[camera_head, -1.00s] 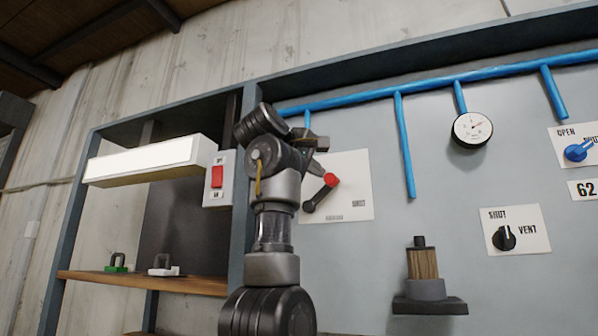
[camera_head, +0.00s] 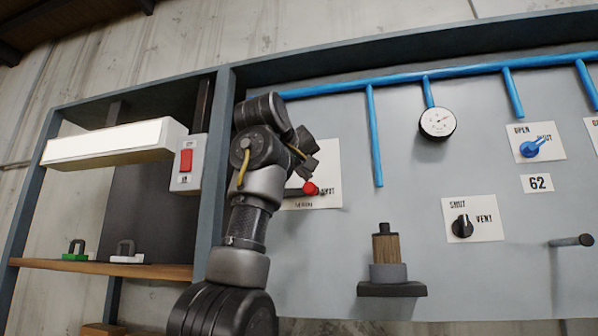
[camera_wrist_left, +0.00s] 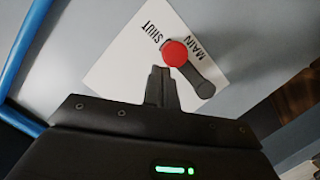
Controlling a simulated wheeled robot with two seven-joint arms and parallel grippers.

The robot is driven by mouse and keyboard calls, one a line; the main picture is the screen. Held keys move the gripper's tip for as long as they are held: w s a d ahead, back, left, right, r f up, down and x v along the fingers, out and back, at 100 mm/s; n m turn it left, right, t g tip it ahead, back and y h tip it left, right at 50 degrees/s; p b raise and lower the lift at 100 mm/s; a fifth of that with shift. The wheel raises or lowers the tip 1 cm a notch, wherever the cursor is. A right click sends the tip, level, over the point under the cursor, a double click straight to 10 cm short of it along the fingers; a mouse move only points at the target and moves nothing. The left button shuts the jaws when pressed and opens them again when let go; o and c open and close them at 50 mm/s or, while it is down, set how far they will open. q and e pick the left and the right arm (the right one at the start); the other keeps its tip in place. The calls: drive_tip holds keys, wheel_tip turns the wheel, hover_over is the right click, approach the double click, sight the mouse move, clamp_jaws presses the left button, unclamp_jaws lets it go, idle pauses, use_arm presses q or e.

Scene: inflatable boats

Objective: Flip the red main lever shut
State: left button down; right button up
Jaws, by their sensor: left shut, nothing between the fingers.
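The main lever (camera_head: 297,191) is a dark handle with a round red knob (camera_head: 311,188) on a white plate (camera_head: 325,160) marked MAIN and SHUT. It lies roughly level, with the knob pointing right at the word SHUT. In the left wrist view the knob (camera_wrist_left: 175,53) also lies beside SHUT, and the dark handle (camera_wrist_left: 204,86) runs down and right from it. My left gripper (camera_head: 309,163) is shut and empty, just above the knob. Its fingertips (camera_wrist_left: 160,74) appear right by the knob; I cannot tell if they touch it. My right gripper is not in view.
Blue pipes (camera_head: 373,135) and a gauge (camera_head: 437,122) are on the panel to the right. Also there are a blue valve (camera_head: 530,148), a black SHUT/VENT knob (camera_head: 462,226) and a bracket (camera_head: 392,289). A red switch (camera_head: 186,160) and a shelf (camera_head: 150,270) are left.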

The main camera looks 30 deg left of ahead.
use_arm(q)
drive_tip(key=shift+f, duration=0.15)
idle(0.3)
wheel_tip(320, 180, up, 5)
drive_tip(key=p, duration=0.5)
drive_tip(key=a+b+v, duration=0.1)
drive_tip(key=b+v, duration=0.4)
drive_tip(key=v, duration=0.4)
drive_tip(key=shift+s+d+f, duration=0.2)
drive_tip(key=shift+s+d, duration=0.2)
drive_tip(key=shift+s, duration=0.15)
drive_tip(key=shift+d, duration=0.1)
